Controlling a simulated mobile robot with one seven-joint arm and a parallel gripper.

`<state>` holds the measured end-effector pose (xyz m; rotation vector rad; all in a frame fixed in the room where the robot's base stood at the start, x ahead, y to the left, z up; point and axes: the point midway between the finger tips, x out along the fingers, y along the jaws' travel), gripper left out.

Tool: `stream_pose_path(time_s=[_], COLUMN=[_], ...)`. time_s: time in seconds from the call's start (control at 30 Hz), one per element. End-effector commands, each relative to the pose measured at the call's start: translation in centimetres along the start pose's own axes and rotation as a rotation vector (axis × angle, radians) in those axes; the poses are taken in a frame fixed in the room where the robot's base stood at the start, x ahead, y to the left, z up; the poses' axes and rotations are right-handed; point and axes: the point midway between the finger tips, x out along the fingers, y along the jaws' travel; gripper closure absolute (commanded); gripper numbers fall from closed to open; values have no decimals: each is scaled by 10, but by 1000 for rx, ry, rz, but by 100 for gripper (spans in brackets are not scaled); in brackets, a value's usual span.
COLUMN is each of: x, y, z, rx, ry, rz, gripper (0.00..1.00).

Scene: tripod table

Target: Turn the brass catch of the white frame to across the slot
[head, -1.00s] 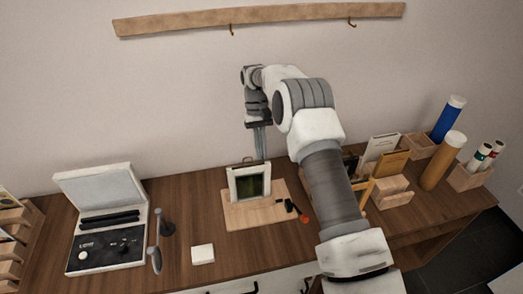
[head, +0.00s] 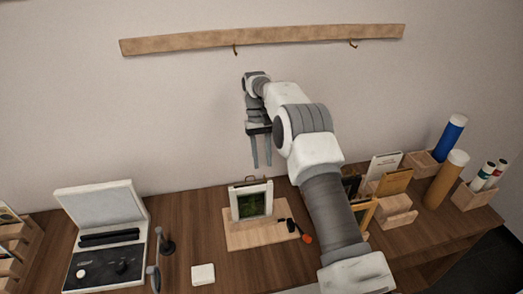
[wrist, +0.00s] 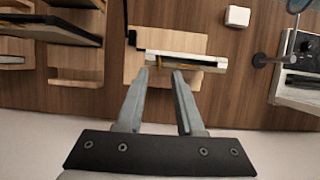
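The white frame (head: 251,201) stands upright on a light wooden board (head: 240,238), with a dark green panel inside it. A thin brass-coloured piece (head: 248,181) shows at its top edge; brass colour also shows along the frame's edge in the wrist view (wrist: 188,64). The catch is too small for me to tell which way it points. My gripper (head: 261,166) is open, its two fingers pointing down above the frame's top. In the wrist view, my gripper (wrist: 161,73) has a clear, empty gap between its fingertips, which overlap the frame's near edge.
A tool with a black handle and orange end (head: 306,238) lies at the board's right. A white square block (head: 203,274), an open case (head: 105,235) and a dark stand (head: 167,245) are to the left. Wooden holders (head: 397,212) and tubes (head: 446,179) stand to the right.

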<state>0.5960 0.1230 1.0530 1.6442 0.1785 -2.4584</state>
Motion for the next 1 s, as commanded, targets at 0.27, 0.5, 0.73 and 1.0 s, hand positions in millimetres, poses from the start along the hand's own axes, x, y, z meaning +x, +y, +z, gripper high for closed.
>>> stream_pose_path(time_s=[0.27, 0.5, 0.73, 1.0], x=[-29, -38, -39, -40], y=[0, 0, 0, 0], z=[0, 0, 1, 1], rx=[-1, -1, -1, 0], ry=[1, -1, -1, 1], rz=[0, 0, 0, 0], gripper=[64, 64, 64, 64])
